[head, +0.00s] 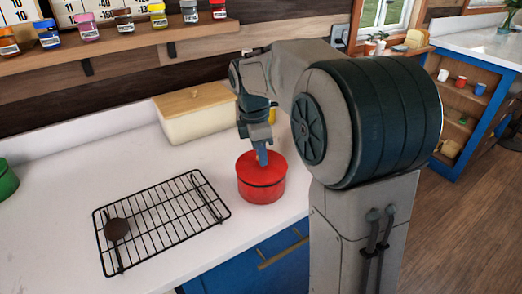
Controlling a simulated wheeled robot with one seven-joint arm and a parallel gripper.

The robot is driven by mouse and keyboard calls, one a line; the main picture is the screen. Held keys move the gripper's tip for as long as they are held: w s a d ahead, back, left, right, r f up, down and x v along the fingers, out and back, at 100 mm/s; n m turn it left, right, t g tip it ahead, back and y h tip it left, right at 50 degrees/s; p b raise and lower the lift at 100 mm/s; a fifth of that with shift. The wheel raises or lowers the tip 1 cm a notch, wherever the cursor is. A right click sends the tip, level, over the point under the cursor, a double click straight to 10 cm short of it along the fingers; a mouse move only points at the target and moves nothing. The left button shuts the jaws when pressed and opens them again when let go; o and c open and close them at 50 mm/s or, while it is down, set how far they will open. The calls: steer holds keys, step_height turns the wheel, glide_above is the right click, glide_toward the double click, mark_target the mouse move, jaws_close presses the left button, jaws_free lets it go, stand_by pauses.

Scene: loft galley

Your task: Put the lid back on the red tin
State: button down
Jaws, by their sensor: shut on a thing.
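The red tin (262,193) stands upright on the white counter, near its front edge. Its red lid (247,168) lies over the top, about level, with a dark line between lid and tin. I cannot tell whether the lid is fully seated or slightly above the rim. My gripper (262,160) points down over the middle of the lid and is shut on it. The exact grip point is too small to make out.
A black wire rack (165,215) with a dark round object (117,229) lies left of the tin. A cream box with a wooden top (194,100) stands behind. A green container (6,181) is at the left edge. Jars line the shelf (120,42) above.

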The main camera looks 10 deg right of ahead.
stand_by(0.3)
steer(key=c, duration=0.7)
jaws_free()
steer(key=shift+r+p, duration=3.2)
steer(key=shift+r, duration=0.35)
jaws_close()
steer(key=shift+f, duration=0.2)
